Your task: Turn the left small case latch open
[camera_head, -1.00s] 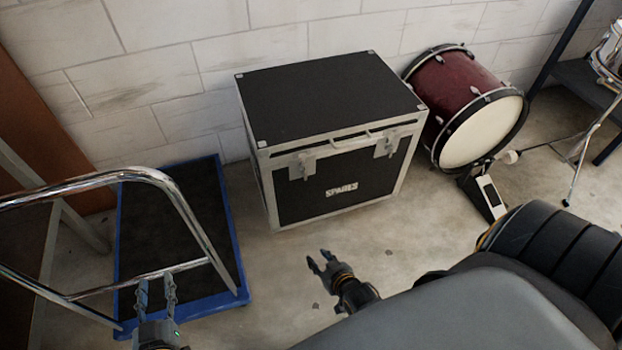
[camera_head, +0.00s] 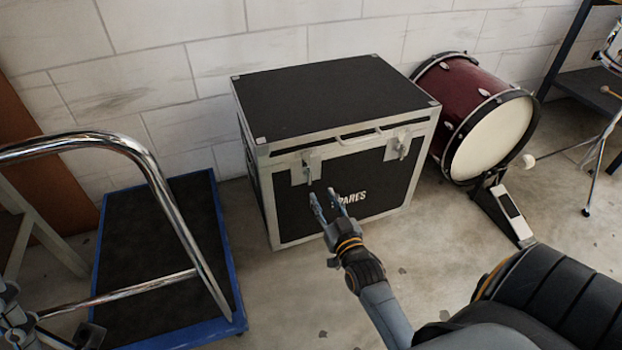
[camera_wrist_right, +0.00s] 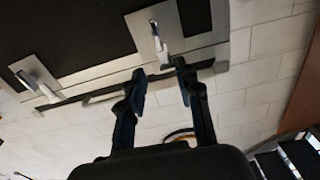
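The black case (camera_head: 330,95) with metal edges stands on the floor against the wall, lid down. Its left small latch (camera_head: 306,168) is a metal piece hanging upright on a plate at the front; it also shows in the right wrist view (camera_wrist_right: 158,36), which looks upside down. My right gripper (camera_head: 323,196) is open and empty, low in front of the case, just below and right of this latch. In the right wrist view its fingers (camera_wrist_right: 160,78) point toward the latch, with nothing between them. My left gripper (camera_head: 18,315) is partly cut off at the lower left; its fingers are unclear.
The right latch (camera_head: 402,146) and a front handle (camera_head: 360,138) are on the same case. A blue-edged trolley (camera_head: 235,290) with a chrome rail (camera_head: 170,200) stands left. A red drum (camera_head: 465,88) and pedal (camera_head: 510,208) stand right.

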